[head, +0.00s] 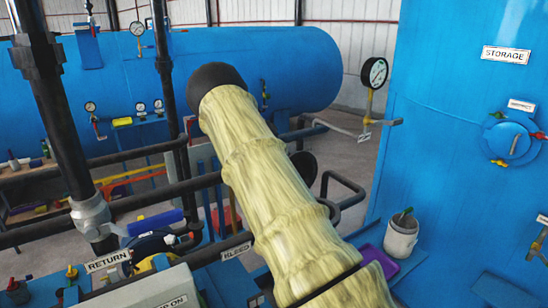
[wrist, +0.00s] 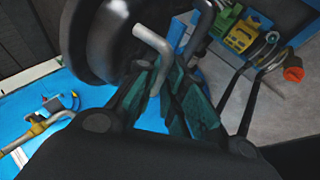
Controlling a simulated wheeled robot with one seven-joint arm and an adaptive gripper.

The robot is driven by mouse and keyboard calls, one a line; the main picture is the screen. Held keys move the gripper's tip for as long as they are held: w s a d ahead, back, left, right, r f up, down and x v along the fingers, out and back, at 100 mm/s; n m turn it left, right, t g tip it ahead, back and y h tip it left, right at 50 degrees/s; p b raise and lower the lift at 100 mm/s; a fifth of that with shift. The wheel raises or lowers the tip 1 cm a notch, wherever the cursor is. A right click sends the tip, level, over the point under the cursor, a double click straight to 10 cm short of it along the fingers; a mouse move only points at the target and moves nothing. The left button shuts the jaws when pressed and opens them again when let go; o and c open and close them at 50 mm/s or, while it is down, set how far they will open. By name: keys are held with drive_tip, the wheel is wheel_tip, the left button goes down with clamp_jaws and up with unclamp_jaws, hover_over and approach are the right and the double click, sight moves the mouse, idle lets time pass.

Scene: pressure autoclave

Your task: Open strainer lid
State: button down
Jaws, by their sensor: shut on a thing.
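In the wrist view, a dark round body that looks like the strainer lid (wrist: 98,45) fills the top left of centre. A pale grey bent handle (wrist: 152,40) stands out in front of it and runs down between my fingers. My gripper (wrist: 168,85), with teal finger pads, is shut on this handle. The lower end of the handle is partly hidden by the fingers. I cannot tell from this view whether the lid is raised. In the head view the gripper and the lid are hidden; my sleeved arm covers the middle.
In the head view, a blue tank marked STORAGE (head: 460,140) stands at right, with a grey bucket (head: 401,240) beside it. Dark pipes (head: 60,110) and a RETURN sign (head: 107,261) are at left. Green-yellow fittings (wrist: 240,35) and an orange-ended pipe (wrist: 292,74) show in the wrist view.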

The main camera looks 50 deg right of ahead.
drive_tip(key=shift+s+a+f, duration=0.1)
drive_tip(key=shift+s+f, duration=0.1)
drive_tip(key=shift+f, duration=0.15)
drive_tip(key=c, duration=1.5)
unclamp_jaws()
drive_tip(key=shift+r, duration=0.2)
drive_tip(key=shift+w+r, duration=0.1)
drive_tip(key=shift+w, duration=0.05)
drive_tip(key=v, duration=1.1)
drive_tip(key=shift+w+r, duration=0.3)
drive_tip(key=shift+a, duration=0.1)
